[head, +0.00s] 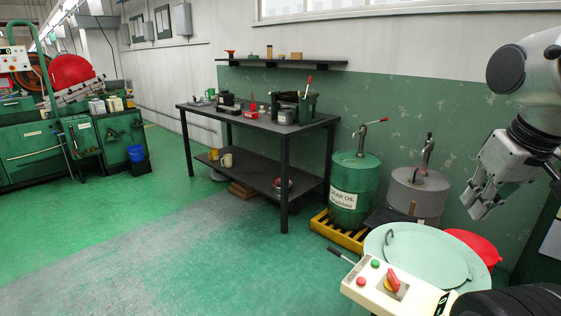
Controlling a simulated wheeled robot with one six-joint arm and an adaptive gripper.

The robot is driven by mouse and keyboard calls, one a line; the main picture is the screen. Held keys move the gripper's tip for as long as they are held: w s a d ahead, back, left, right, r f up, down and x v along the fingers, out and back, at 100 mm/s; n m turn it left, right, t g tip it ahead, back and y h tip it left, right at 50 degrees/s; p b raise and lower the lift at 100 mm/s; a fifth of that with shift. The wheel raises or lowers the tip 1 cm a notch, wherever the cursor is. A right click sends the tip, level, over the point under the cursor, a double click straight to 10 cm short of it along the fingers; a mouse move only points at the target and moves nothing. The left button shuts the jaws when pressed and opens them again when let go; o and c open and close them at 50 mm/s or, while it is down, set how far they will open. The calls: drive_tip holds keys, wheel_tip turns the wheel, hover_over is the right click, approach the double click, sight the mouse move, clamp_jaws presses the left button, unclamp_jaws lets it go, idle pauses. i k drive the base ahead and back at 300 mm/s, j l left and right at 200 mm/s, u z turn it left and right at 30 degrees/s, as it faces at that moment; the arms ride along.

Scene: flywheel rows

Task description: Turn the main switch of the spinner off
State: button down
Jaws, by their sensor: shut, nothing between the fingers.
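The spinner (420,250) is a round, pale green drum with a closed lid at the bottom right. A cream control box (375,299) is at its near side. On the box is the main switch (393,281), a red rotary handle on a yellow plate. Its position marks are too small to read. A green button and a red button sit to its left on the same panel. My gripper (477,208) hangs at the right, above and beyond the control box, apart from the switch. It is shut and empty, with its fingers pointing down and left.
A green oil drum (353,187) and a grey drum (418,194) with pumps stand behind the spinner. A red lid or bin (476,245) is beside it. A dark workbench (262,122) with tools stands mid-view. Green floor (200,250) is clear at left.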

sight(392, 283)
drive_tip(key=k+j, duration=0.15)
drive_tip(key=k, duration=0.35)
drive_tip(key=k+j, duration=0.1)
drive_tip(key=k, duration=0.35)
drive_tip(key=k+j, duration=0.15)
drive_tip(key=k, duration=0.35)
